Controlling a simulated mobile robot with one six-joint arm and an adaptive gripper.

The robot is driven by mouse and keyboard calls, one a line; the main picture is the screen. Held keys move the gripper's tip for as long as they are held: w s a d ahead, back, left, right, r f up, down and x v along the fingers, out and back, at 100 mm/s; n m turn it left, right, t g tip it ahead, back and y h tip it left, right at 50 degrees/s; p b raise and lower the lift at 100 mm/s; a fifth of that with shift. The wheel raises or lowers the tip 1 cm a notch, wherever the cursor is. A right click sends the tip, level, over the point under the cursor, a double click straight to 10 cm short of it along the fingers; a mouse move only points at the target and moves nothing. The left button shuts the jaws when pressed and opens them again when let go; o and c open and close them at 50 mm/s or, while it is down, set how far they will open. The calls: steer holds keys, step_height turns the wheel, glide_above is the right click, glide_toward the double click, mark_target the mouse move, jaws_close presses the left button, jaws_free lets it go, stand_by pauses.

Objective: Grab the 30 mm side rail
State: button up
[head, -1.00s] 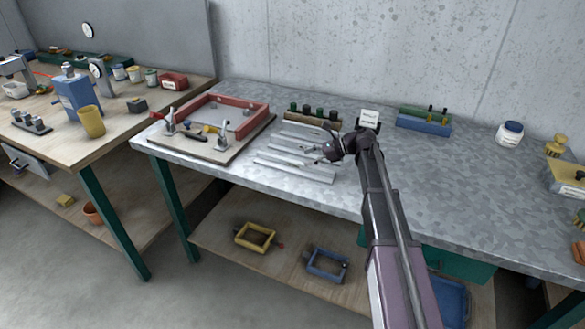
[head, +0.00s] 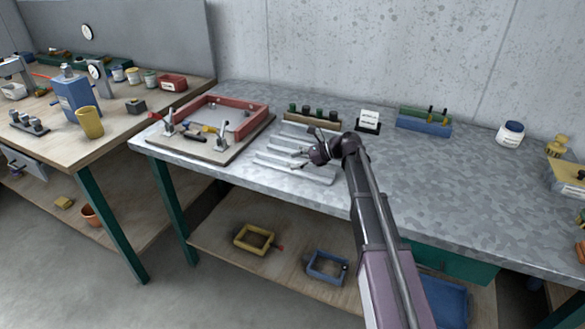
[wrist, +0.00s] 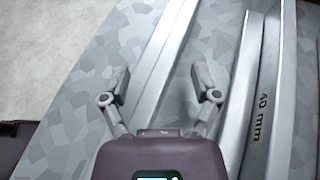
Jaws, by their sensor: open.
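Several pale metal rails lie side by side on the grey bench. In the wrist view, one rail (wrist: 164,50) runs between the spread fingers of my gripper (wrist: 160,74); no size mark shows on it. It appears to be the rail nearest the bench's front edge, which also shows in the head view (head: 290,172). A rail printed "40 mm" (wrist: 265,90) lies to the right of the fingers. No "30 mm" mark is readable. In the head view my gripper (head: 306,149) is open above the rails, gripping nothing. My wrist hides part of the rails.
A red frame (head: 254,104) with clamps sits on a board left of the rails. The bench's right middle is clear.

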jaws_close()
steer(key=shift+r, duration=0.1)
stand_by(0.3)
step_height(320, 180, up, 4)
steer(key=p, duration=0.3)
steer(key=shift+f+p, duration=0.25)
steer(key=shift+p, duration=0.1)
steer(key=s+a+r+p, duration=0.1)
steer(key=s, duration=1.5)
steer(key=shift+a+r, duration=0.15)
steer(key=shift+a, duration=0.2)
